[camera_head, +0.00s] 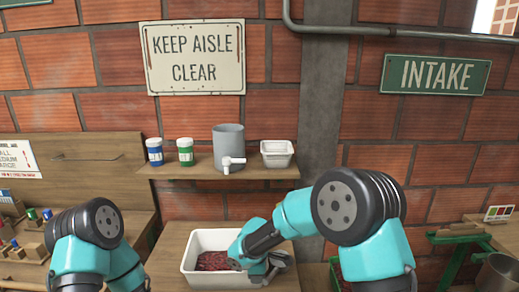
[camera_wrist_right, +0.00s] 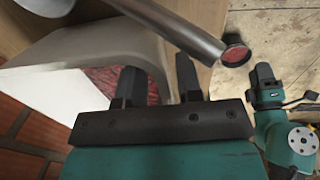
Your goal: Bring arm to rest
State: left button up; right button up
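My right arm reaches in from the right in the head view. Its gripper (camera_head: 270,266) is over the right side of a white bin (camera_head: 190,262) holding dark red contents (camera_head: 215,261). In the right wrist view my right gripper (camera_wrist_right: 160,82) has its two dark fingers apart, with nothing seen held between them. The bin's pale wall (camera_wrist_right: 75,52) and red contents (camera_wrist_right: 105,76) show behind them. My left arm stands bent at the lower left of the head view, its gripper out of sight. A teal arm with a dark end shows at right in the wrist view; its finger state is unclear.
A grey metal tube (camera_wrist_right: 165,25) with a reddish end crosses close beyond my right fingers. A wall shelf (camera_head: 215,170) above the bin carries two small jars, a grey tapped vessel (camera_head: 228,142) and a small white tub (camera_head: 277,152). A green-framed stand is at right.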

aim_at(234, 281)
jog(key=shift+r, duration=0.1)
notch_tip(234, 281, up, 16)
jog(key=s, duration=0.2)
jog(key=f, duration=0.6)
jog(key=w+f, duration=0.1)
jog(key=f, duration=0.4)
jog(key=w+f, duration=0.1)
jog(key=f, duration=0.5)
jog(key=shift+f, duration=0.35)
pick_arm(q)
jog(key=shift+s+a, duration=0.25)
jog(key=shift+a, duration=0.15)
pick_arm(e)
jog(key=a, duration=0.2)
jog(key=s+a, duration=0.1)
jog(key=a, duration=0.1)
jog(key=s+a, duration=0.1)
jog(key=a, duration=0.2)
jog(key=shift+s+a+r, duration=0.1)
jog(key=shift+s+r, duration=0.1)
